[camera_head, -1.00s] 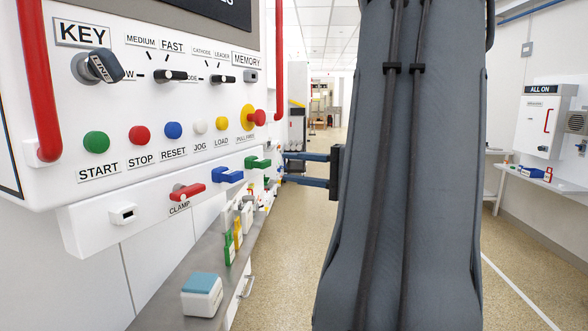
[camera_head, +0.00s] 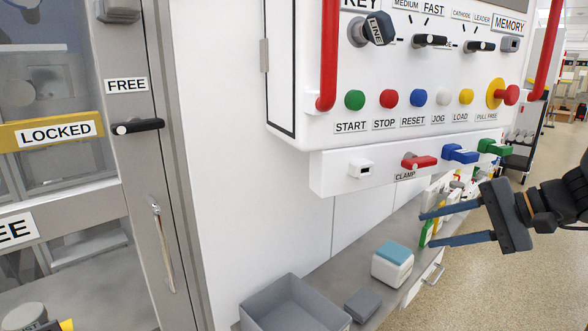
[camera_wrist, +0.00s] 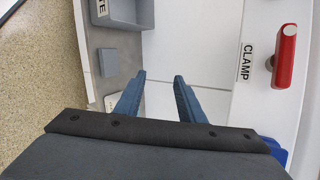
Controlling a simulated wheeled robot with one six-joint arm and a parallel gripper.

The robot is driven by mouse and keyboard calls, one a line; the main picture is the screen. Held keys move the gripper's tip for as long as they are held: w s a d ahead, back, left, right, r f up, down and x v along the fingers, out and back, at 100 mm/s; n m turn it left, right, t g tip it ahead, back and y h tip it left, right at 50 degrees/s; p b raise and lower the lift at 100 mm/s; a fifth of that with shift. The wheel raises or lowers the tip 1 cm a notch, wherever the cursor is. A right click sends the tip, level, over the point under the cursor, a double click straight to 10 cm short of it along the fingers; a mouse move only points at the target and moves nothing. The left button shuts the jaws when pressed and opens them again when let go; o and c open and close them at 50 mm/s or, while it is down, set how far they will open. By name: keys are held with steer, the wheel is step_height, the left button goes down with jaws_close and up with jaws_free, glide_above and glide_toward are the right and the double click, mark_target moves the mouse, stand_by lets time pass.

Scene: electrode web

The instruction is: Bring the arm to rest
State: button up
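My gripper (camera_head: 440,228) is at the right of the head view, pointing left, in front of the shelf below the control panel. Its two blue fingers stand apart with nothing between them. In the wrist view the gripper (camera_wrist: 160,80) is also open and empty, with white cabinet wall past the fingertips. The red clamp lever (camera_head: 420,161) is on the white strip above the gripper in the head view, and it shows at the right of the wrist view (camera_wrist: 286,55). The fingers do not touch it.
A white box with a teal top (camera_head: 392,264), a grey block (camera_head: 362,304) and a grey open bin (camera_head: 262,310) are on the grey shelf (camera_head: 402,287). A door marked LOCKED (camera_head: 185,150) is at the left. Open floor (camera_head: 470,285) lies at the right.

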steer(key=s+a+f+n+g+h, duration=0.7)
steer(key=s+a+f+n+h, duration=0.2)
steer(key=a+f, duration=0.4)
steer(key=shift+s+f+n, duration=0.3)
steer(key=shift+s+n, duration=0.5)
steer(key=shift+s, duration=0.05)
stand_by(0.6)
